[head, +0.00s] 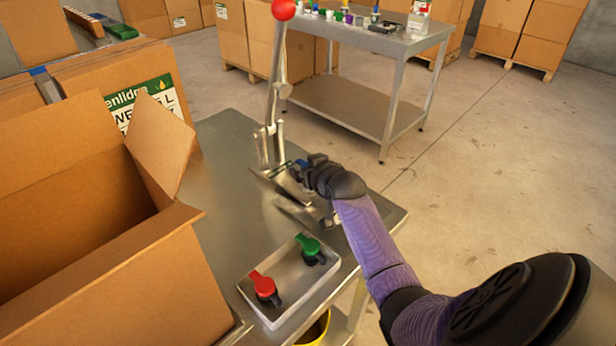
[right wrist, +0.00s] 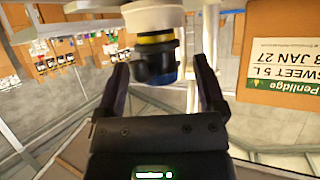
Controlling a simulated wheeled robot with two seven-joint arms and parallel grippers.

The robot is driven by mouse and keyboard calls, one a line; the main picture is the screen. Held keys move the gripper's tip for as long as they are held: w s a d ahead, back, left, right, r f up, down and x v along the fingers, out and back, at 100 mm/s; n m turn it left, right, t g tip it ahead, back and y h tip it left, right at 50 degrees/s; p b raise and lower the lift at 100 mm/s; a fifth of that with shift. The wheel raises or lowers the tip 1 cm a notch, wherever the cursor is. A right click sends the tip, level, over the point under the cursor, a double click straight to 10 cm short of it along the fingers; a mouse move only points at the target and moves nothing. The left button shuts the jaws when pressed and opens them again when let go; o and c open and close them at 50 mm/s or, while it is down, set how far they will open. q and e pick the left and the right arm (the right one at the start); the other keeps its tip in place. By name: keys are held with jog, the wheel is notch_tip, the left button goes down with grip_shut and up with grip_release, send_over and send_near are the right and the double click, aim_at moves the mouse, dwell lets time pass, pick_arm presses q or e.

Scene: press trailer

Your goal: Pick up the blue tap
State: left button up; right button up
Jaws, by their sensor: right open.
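In the head view my right gripper (head: 308,172) is at the lever press (head: 277,150) on the metal bench, and it hides part of the press. A small bit of the blue tap (head: 300,163) shows beside the gripper. In the right wrist view the dark tap with a blue band (right wrist: 156,55) lies between the two open fingers of my right gripper (right wrist: 164,65), under a pale round part. A gap shows on the right finger's side; contact on the left side I cannot tell. My left gripper is not in view.
A metal tray (head: 281,307) with a red tap (head: 264,286) and a green tap (head: 309,246) stands at the bench's front. An open cardboard box (head: 120,285) fills the left. The press lever with its red knob (head: 284,9) stands up. A second table (head: 385,45) is behind.

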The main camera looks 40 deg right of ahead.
grip_shut()
jog(key=shift+r, duration=0.15)
